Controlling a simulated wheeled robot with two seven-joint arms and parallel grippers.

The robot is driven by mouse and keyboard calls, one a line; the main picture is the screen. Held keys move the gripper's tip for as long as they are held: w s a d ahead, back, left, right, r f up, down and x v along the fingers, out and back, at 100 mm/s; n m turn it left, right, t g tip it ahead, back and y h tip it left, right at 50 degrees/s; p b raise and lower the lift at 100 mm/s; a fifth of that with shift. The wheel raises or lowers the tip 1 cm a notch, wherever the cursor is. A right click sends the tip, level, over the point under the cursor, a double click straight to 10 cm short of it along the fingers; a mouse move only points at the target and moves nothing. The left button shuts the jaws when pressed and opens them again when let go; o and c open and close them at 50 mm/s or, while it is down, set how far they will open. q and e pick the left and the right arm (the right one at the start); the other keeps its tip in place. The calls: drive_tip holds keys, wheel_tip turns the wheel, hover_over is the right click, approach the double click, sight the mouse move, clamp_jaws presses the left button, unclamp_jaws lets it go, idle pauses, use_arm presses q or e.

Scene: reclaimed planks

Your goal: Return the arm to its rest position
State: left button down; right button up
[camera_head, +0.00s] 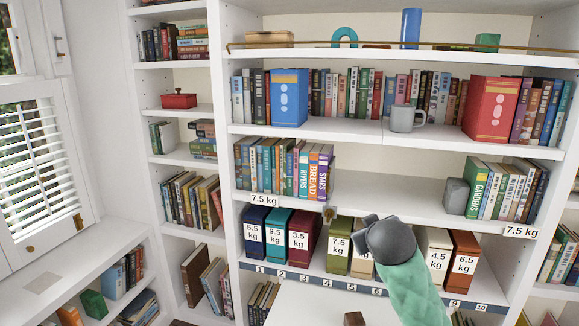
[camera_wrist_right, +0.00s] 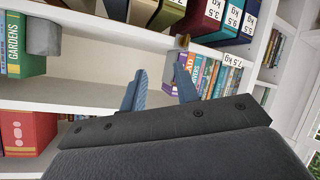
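My right arm (camera_head: 415,285), in a green sleeve with a grey wrist, reaches up from the bottom of the head view in front of the shelves. Its gripper (camera_head: 370,219) is by the front of the middle shelf, the fingers mostly hidden behind the wrist. In the right wrist view the two blue-grey fingers of the gripper (camera_wrist_right: 160,88) stand apart, with nothing seen between them but shelf behind. My left gripper is in neither view.
Labelled weight books (camera_head: 338,245) stand on the lower shelf, some hidden behind my arm. A small brass piece (camera_head: 329,212) sits at the middle shelf's edge, left of the gripper. A grey block (camera_head: 456,196) and a grey mug (camera_head: 405,118) are on shelves above.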

drive_tip(key=s+a+f+g+y, duration=0.1)
drive_tip(key=s+f+g, duration=0.1)
drive_tip(key=s+f, duration=0.6)
drive_tip(key=s+a+f+m+g, duration=0.15)
drive_tip(key=s+f, duration=0.35)
drive_tip(key=f, duration=0.7)
drive_tip(key=s+f+g+y, duration=0.1)
drive_tip(key=s+f+g, duration=0.2)
drive_tip(key=s+f, duration=0.5)
drive_tip(key=s+a+f+g, duration=0.1)
drive_tip(key=s+f+g, duration=0.3)
drive_tip(key=s+f, duration=1.4)
drive_tip(key=s, duration=0.4)
drive_tip(key=shift+a+f+m+g, duration=0.35)
